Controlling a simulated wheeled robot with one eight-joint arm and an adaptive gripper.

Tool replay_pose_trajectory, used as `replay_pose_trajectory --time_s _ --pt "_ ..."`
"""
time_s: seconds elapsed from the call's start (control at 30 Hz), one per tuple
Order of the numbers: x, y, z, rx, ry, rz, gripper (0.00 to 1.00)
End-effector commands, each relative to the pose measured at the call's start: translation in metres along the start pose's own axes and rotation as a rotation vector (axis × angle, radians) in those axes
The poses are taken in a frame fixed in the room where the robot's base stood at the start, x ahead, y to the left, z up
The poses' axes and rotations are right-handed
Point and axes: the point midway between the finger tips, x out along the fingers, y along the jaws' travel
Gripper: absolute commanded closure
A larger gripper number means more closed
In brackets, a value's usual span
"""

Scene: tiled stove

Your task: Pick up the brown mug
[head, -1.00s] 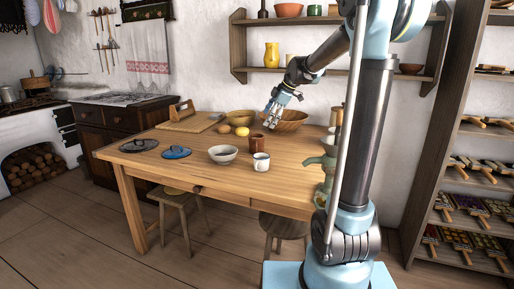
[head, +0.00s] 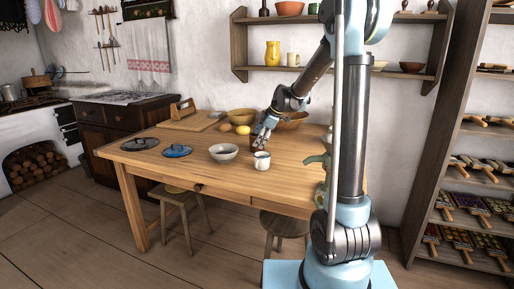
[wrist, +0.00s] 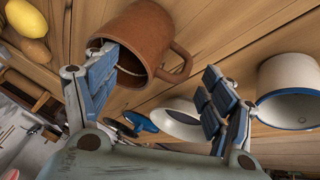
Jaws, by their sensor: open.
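The brown mug (wrist: 140,35) is large in the upper middle of the wrist view, with its opening towards the camera and its handle (wrist: 180,66) on the right. In the head view the mug (head: 254,138) stands on the wooden table and is mostly hidden by my gripper (head: 263,132). My gripper (wrist: 158,66) is open and holds nothing. In the wrist view its left finger overlaps the mug's rim, and the handle shows between the fingers. The right finger is apart from the mug. I cannot tell whether the left finger touches it.
A white mug (head: 262,160) and a white bowl (head: 223,154) stand close by, nearer the table's front. Two lids (head: 176,151) lie left on the table (head: 200,176).

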Motion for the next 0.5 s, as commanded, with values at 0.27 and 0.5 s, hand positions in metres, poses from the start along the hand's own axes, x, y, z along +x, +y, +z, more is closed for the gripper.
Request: replay_pose_trajectory --time_s 0.27,0.5 --pt "0.027 -0.001 0.001 0.000 0.000 0.000 0.24" --pt "0.028 -0.002 0.001 0.000 0.000 0.000 0.24"
